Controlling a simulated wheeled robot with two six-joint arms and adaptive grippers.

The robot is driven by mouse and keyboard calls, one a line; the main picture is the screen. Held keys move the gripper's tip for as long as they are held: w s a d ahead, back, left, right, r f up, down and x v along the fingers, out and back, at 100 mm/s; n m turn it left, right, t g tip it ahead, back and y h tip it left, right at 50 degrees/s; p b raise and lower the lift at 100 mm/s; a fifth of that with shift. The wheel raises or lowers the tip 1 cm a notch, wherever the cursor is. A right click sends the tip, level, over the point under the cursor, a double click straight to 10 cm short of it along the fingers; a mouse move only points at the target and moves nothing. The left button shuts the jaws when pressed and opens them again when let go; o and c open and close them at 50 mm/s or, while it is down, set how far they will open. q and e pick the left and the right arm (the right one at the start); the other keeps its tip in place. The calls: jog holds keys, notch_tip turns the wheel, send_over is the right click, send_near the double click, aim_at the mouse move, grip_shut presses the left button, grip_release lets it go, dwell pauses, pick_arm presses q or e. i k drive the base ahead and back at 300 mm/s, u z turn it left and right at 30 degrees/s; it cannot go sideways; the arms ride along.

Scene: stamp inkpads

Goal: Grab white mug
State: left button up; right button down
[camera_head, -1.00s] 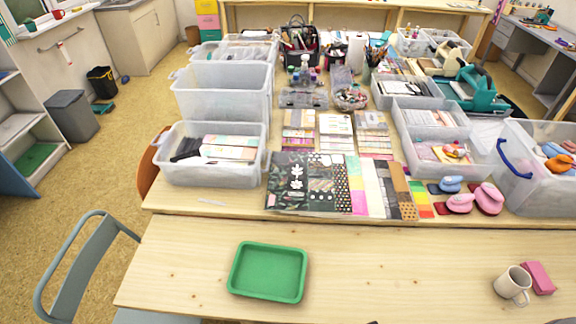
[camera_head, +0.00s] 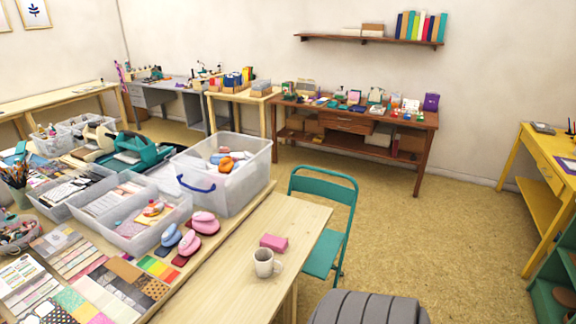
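The white mug (camera_head: 264,263) stands upright on the light wooden table (camera_head: 304,214), near its right end. Its handle points to the right. A pink block (camera_head: 273,242) lies just behind it. Neither gripper shows in the head view.
A clear bin with a blue handle (camera_head: 222,177) and pink stampers (camera_head: 204,223) stand left of the mug. A teal folding chair (camera_head: 325,229) is close to the table's right end. Open floor (camera_head: 430,230) lies to the right, before a brown desk (camera_head: 353,123).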

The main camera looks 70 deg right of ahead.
aim_at(264, 260)
jog(key=z, duration=1.8)
jog(key=k, duration=1)
jog(key=z, duration=1.8)
jog(key=i, duration=1.85)
jog(key=u, duration=1.05)
jog(key=i, duration=0.5)
jog(key=u, duration=0.65)
